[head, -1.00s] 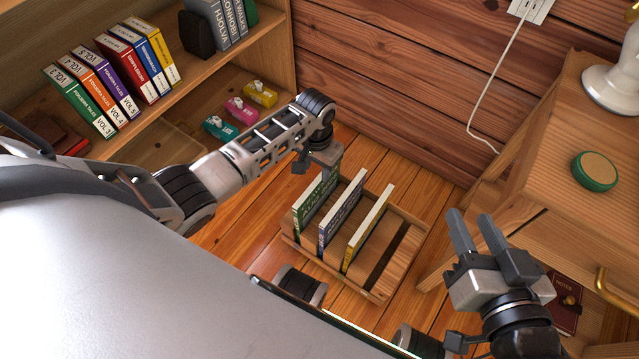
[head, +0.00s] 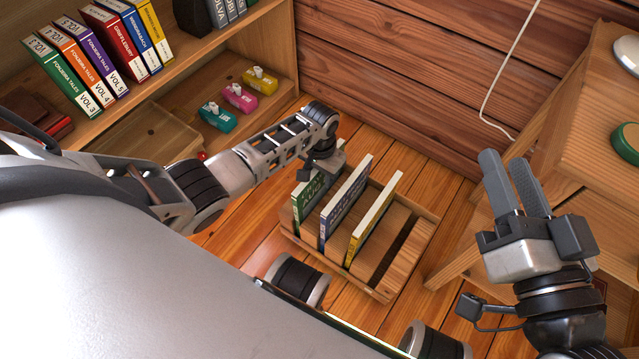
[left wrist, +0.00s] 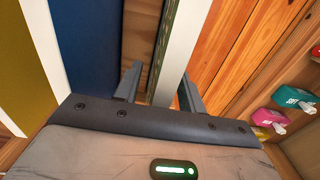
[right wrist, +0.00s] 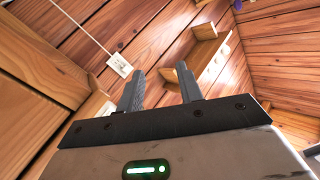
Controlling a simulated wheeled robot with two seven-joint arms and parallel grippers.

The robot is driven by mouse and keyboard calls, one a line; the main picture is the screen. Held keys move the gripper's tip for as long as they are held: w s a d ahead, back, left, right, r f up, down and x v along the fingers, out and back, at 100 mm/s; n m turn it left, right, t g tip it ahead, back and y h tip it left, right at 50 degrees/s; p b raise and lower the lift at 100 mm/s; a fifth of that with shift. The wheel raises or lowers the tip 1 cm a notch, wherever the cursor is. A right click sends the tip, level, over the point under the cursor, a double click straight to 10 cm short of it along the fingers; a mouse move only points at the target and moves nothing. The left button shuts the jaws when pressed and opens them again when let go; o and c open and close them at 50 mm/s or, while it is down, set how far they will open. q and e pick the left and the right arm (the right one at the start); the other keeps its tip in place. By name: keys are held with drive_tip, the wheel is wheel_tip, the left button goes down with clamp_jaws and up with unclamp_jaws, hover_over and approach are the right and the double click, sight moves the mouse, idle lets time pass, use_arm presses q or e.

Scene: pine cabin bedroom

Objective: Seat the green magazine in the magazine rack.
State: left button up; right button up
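The green magazine (head: 307,203) stands upright at the left end of the wooden magazine rack (head: 374,286), beside a blue magazine (head: 343,203). My left gripper (head: 322,172) is over its top edge and hides part of it. In the left wrist view, the fingers (left wrist: 160,88) straddle the magazine's pale page edge (left wrist: 182,45); a gap shows on the left side, so the gripper looks open around it. The bottom of the slot is hidden. My right gripper (head: 511,182) is raised and empty at the right; its fingers are apart in the right wrist view (right wrist: 160,88).
A yellow-edged magazine (head: 374,219) also stands in the rack, with an empty dark slot (head: 402,249) to its right. A bookshelf (head: 262,45) stands at the left. A wooden table (head: 590,125) with a green-topped round object (head: 627,143) stands at the right.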

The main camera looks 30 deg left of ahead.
use_arm(q)
drive_tip(key=shift+r, duration=0.1)
clamp_jaws()
